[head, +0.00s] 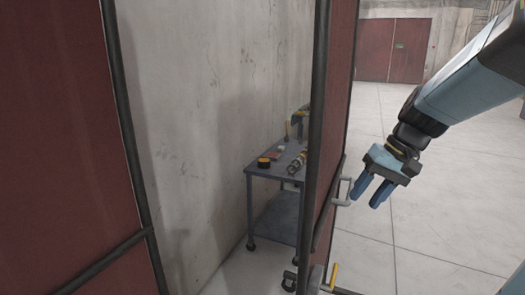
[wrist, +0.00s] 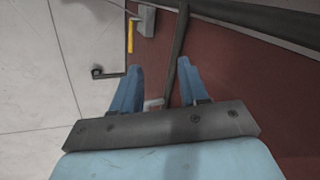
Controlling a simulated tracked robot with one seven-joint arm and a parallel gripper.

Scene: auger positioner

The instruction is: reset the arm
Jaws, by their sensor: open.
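My gripper (head: 370,190) is at the right of the head view, at the end of my blue arm. Its two blue fingers point down and are apart, with nothing between them. It hangs just right of the edge of a red panel (head: 332,120) with a dark frame, close to a grey handle (head: 341,190) on that panel. In the wrist view the fingers (wrist: 157,88) are spread over the panel's edge, and part of the handle (wrist: 153,103) shows between them. I cannot tell whether a finger touches it.
A grey cart (head: 262,176) with tools on top stands by the concrete wall (head: 210,110), behind the panel. Another red panel (head: 60,150) fills the left. A yellow lever (head: 334,275) shows low down. Open floor (head: 420,215) lies to the right, with red doors (head: 392,50) far back.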

